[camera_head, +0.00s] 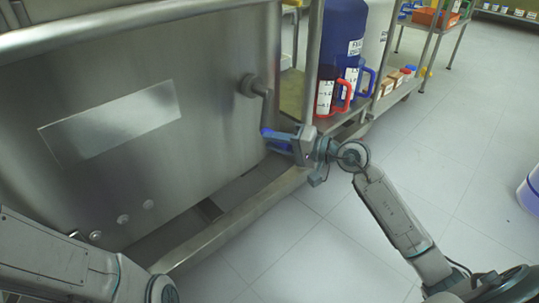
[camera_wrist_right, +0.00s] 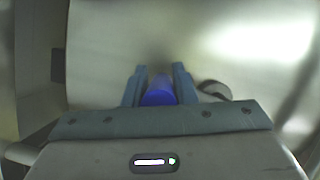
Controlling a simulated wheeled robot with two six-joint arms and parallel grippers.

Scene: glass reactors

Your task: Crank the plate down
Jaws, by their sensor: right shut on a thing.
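The crank (camera_head: 256,88) is on the steel front panel of the machine, with its arm pointing down from the hub. Its blue handle (camera_head: 277,134) is at the lower end. My right gripper (camera_head: 284,142) is shut on this blue handle. In the right wrist view the blue handle (camera_wrist_right: 158,91) sits between the two fingers of my right gripper (camera_wrist_right: 159,88). My left arm shows at the lower left of the head view, but its gripper is out of view. I cannot make out the plate for certain; a bright rectangle (camera_head: 112,119) shows on the panel.
A steel shelf cart (camera_head: 309,62) with a large blue container (camera_head: 342,35), a red-handled jug (camera_head: 327,92) and small boxes stands right of the machine. A low steel frame rail (camera_head: 236,221) runs along the machine's foot. The tiled floor (camera_head: 462,150) at right is mostly clear.

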